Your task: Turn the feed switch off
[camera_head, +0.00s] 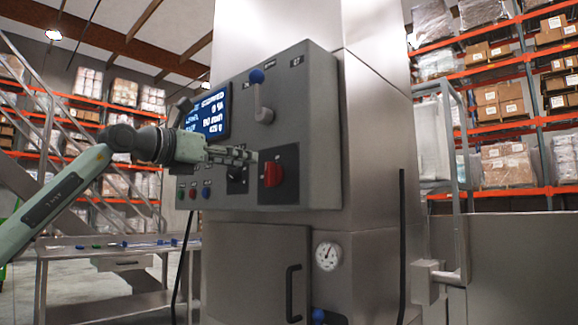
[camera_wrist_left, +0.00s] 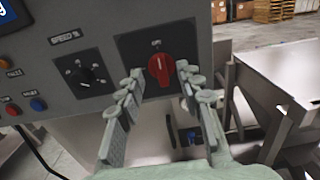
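A red rotary switch (camera_head: 272,174) sits on a dark square plate at the lower right of the grey control panel (camera_head: 318,120). It also shows in the left wrist view (camera_wrist_left: 160,68), its grip roughly upright; the small label above it is too blurred to read. My left gripper (camera_head: 248,155) is in front of the panel, just left of the red switch in the head view. In the left wrist view the fingers of my left gripper (camera_wrist_left: 160,76) are apart, one on each side of the switch. I cannot tell whether they touch it. My right gripper is not in view.
A black dial (camera_wrist_left: 86,75) is left of the red switch. A blue-knobbed lever (camera_head: 262,98) and a lit screen (camera_head: 210,112) are higher on the panel. Small coloured buttons (camera_head: 206,190) are lower left. A cabinet door handle (camera_head: 292,293) and a gauge (camera_head: 328,256) are below.

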